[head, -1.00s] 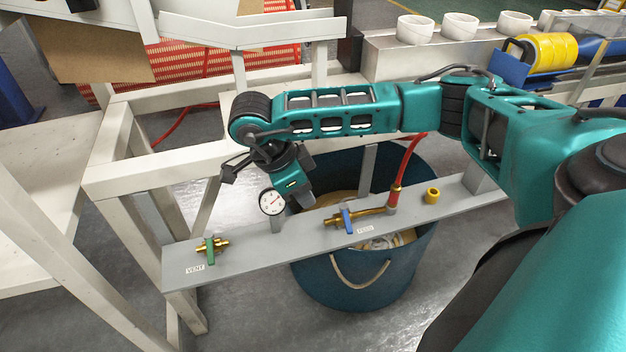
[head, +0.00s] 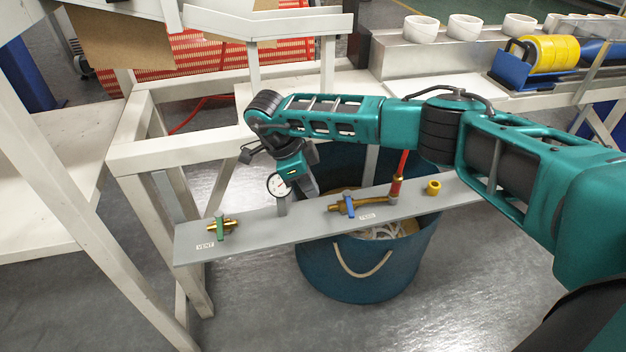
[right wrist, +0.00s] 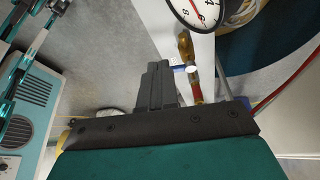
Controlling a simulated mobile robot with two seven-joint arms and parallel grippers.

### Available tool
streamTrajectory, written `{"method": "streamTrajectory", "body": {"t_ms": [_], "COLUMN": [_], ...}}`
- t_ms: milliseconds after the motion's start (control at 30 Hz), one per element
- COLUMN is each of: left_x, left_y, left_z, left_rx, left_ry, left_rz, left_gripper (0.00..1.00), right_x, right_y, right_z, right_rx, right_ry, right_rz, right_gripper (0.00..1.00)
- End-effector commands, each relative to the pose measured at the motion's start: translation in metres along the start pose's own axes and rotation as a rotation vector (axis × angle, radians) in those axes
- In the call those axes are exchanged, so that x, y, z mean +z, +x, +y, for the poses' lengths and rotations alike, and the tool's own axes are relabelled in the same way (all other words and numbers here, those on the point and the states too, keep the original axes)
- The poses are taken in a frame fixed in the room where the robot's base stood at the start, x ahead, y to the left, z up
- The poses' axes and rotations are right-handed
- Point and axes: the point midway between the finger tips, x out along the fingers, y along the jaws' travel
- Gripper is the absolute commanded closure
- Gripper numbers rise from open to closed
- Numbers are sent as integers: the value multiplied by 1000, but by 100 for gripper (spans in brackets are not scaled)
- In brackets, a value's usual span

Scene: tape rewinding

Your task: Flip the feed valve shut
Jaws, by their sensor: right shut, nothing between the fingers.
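The feed valve is a brass fitting on the grey panel (head: 265,229), with a blue handle (head: 350,205) set across its pipe, beside a FEED label. My right gripper (head: 309,187) points down behind the panel's back edge, left of the feed valve and next to the gauge (head: 277,185). In the right wrist view its dark fingers (right wrist: 158,85) are shut together and empty. The blue handle (right wrist: 187,69) shows just right of them there; whether they touch cannot be told. My left gripper is not in view.
A vent valve with a green handle (head: 220,227) sits at the panel's left end. A red hose (head: 403,163) rises from the feed line, beside a brass ring (head: 433,187). A blue bucket (head: 365,265) stands below. White frame posts (head: 135,150) stand at left.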

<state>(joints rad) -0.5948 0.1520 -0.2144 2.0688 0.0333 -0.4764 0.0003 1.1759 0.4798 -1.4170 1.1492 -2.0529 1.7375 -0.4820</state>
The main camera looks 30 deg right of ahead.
Motion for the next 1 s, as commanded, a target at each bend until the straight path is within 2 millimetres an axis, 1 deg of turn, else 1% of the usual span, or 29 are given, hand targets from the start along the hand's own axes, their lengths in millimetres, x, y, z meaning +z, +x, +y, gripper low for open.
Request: {"method": "streamTrajectory", "body": {"t_ms": [33, 200, 267, 333, 500, 667, 1000], "left_x": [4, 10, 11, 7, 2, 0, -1], "left_y": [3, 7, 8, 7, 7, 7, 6], "left_z": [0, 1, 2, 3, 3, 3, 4], "left_rx": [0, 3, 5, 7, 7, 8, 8], "left_ry": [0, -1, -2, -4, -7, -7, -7], "left_rz": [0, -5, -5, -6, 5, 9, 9], "left_gripper": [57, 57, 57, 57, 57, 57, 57], "right_x": [0, 0, 0, -14, -31, -37, -39], "right_y": [16, 53, 64, 65, 71, 73, 73], "right_z": [1, 1, 1, -1, 0, 0, 0], "right_rx": [3, 4, 2, 0, 0, -1, -3], "right_ry": [1, 2, 1, 3, 3, 1, -6], "right_rz": [2, 2, 2, 1, 0, -1, 0], "right_gripper": [100, 100, 100, 100, 100, 100, 100]}}
